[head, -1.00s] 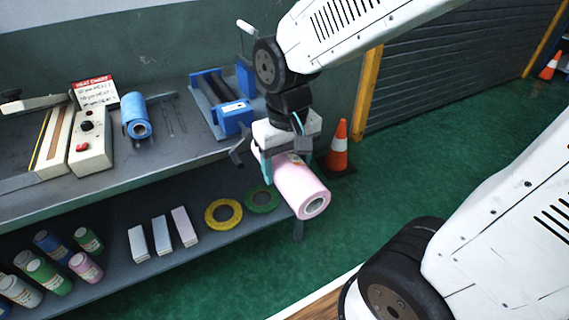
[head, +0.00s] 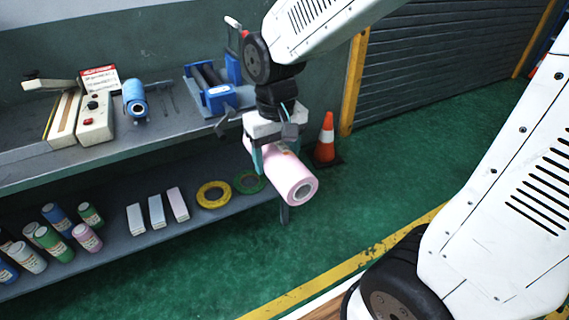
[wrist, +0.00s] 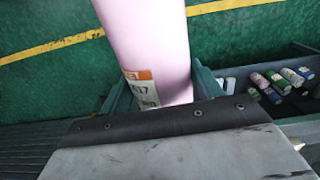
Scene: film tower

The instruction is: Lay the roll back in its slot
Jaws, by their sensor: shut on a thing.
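A pink roll (head: 290,180) with a grey core hole at its near end is held in the air by my gripper (head: 270,158), off the right end of the bench. In the wrist view the pink roll (wrist: 150,40) runs up out of the picture, with an orange and white label near the jaws. My gripper (wrist: 155,100) is shut on it, one teal finger on each side. A blue stand with a dark roller (head: 212,90) sits on the bench top left of my gripper. I cannot tell whether the roll's slot is there or elsewhere.
The lower shelf (head: 120,255) holds several small rolls, white and pink boxes, and yellow and green tape rings. A traffic cone (head: 326,138) stands behind.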

